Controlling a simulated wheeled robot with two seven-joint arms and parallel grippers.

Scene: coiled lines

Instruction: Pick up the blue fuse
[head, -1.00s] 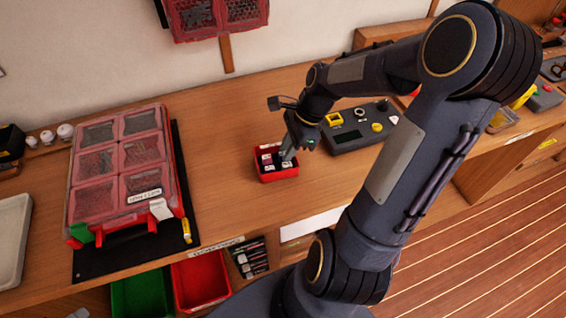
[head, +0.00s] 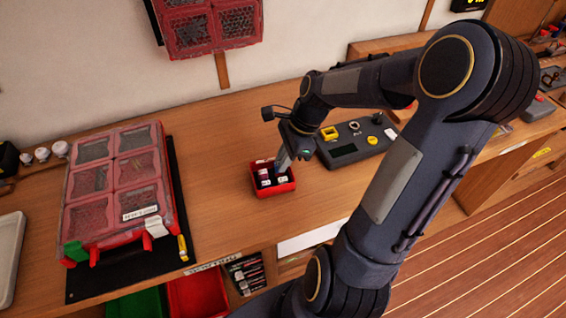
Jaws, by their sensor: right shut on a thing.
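A small red bin (head: 273,192) stands on the wooden workbench, left of the grey device. It holds a few small cylindrical pieces with pale and dark parts. My right gripper (head: 284,168) points down into the right part of this bin. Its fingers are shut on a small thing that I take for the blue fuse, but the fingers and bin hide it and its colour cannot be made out. My left gripper is not in view.
A grey device (head: 352,143) with a yellow button lies right of the bin. A red organiser case (head: 117,190) on a black mat (head: 105,285) stands left. The bench (head: 215,130) between case and bin is clear. Green and red trays sit below the front edge.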

